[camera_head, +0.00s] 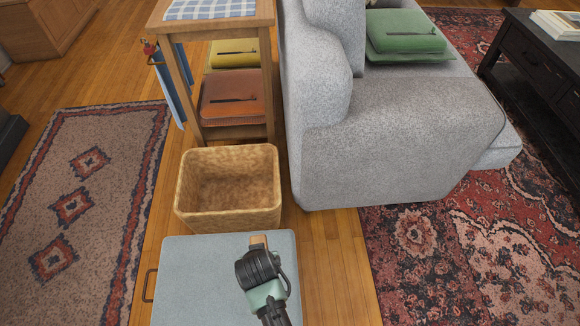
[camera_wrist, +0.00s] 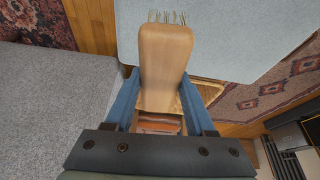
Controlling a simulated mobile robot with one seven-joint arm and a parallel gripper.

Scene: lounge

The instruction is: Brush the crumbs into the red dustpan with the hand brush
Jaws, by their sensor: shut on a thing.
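My gripper (camera_wrist: 161,84) is shut on the hand brush (camera_wrist: 165,52), with one blue finger on each side of its tan wooden body. A row of bristles shows at the brush's far end in the wrist view. In the head view my gripper is over the pale blue-grey top (camera_head: 205,262), and a small tan part of the brush (camera_head: 258,241) shows beyond it. I cannot tell how high the brush is above that top. I can make out neither crumbs nor a red dustpan in either view.
An empty-looking woven basket (camera_head: 228,207) stands just beyond the blue-grey top. A wooden side table (camera_head: 262,18) with cushions on its shelves stands behind it. A grey sofa (camera_head: 400,150) is to the right. A patterned rug (camera_head: 85,200) lies to the left.

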